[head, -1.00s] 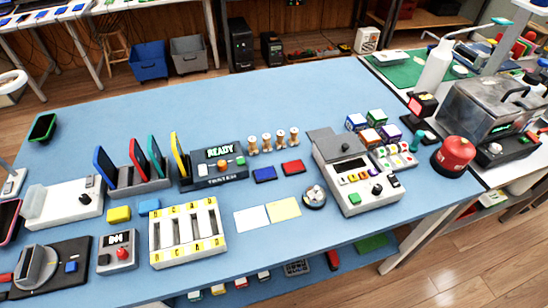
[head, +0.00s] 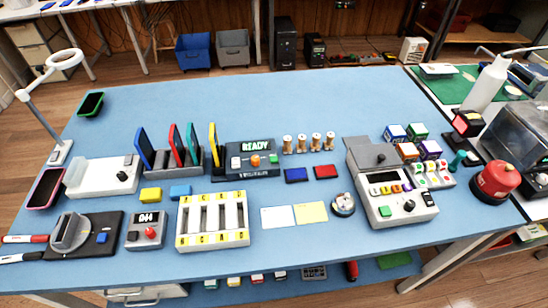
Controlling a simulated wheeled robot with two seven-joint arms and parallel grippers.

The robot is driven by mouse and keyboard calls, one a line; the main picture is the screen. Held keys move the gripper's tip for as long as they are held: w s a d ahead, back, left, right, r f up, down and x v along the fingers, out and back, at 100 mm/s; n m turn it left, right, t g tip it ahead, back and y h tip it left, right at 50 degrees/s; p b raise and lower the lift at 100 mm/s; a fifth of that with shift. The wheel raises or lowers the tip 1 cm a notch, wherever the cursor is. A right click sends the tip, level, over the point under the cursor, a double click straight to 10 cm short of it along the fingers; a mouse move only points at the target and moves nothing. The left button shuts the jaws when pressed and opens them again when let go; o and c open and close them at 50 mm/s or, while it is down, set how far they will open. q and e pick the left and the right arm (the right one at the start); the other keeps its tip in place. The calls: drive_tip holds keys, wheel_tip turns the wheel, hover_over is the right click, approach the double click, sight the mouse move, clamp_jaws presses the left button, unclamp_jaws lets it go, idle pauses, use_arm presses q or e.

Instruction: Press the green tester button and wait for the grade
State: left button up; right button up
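The dark tester (head: 235,160) stands at the back middle of the blue table, with a lit display (head: 257,146) reading READY. On its front are an orange knob (head: 255,160) and a small green button (head: 273,159) to the right of it. A yellow phone (head: 213,147) stands upright at the tester's left end; whether it sits in the tester or the rack beside it is hard to tell. Neither of my grippers is in view.
A rack (head: 190,170) with blue, red and green phones stands left of the tester. A white lettered slot tray (head: 212,240) lies in front. A grey console (head: 400,212) with its own green button is at right. Bare table (head: 310,100) lies behind the tester.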

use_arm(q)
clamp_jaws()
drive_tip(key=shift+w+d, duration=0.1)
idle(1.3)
